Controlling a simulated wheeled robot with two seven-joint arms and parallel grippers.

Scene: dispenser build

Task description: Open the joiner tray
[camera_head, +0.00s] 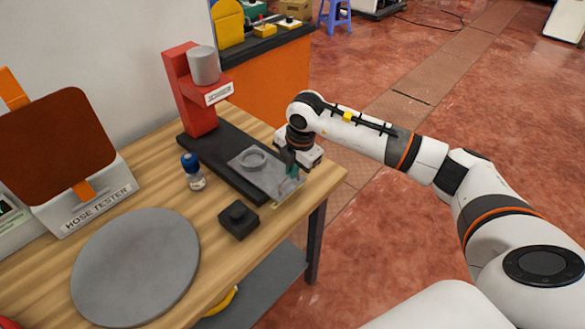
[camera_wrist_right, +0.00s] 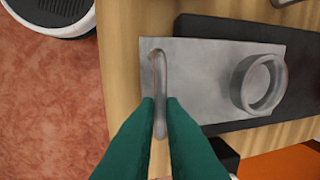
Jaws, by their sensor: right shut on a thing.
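The joiner tray (camera_head: 262,176) is a flat grey plate with a raised round ring, lying across the black base of the red joiner press (camera_head: 187,90). In the right wrist view the tray (camera_wrist_right: 210,75) has a long bar handle (camera_wrist_right: 158,70) near its edge and the ring (camera_wrist_right: 258,82) further right. My right gripper (camera_head: 291,174) is at the tray's handle end; its green fingers (camera_wrist_right: 160,103) are shut on the handle, one on each side. The tray sticks out past the black base toward the table's right edge. My left gripper is in neither view.
A black block with a knob (camera_head: 238,219) and a small blue-topped bottle (camera_head: 193,171) stand left of the tray. A round grey plate (camera_head: 136,266) and the hose tester (camera_head: 85,205) are further left. The wooden table's edge (camera_head: 325,183) lies close beside the gripper.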

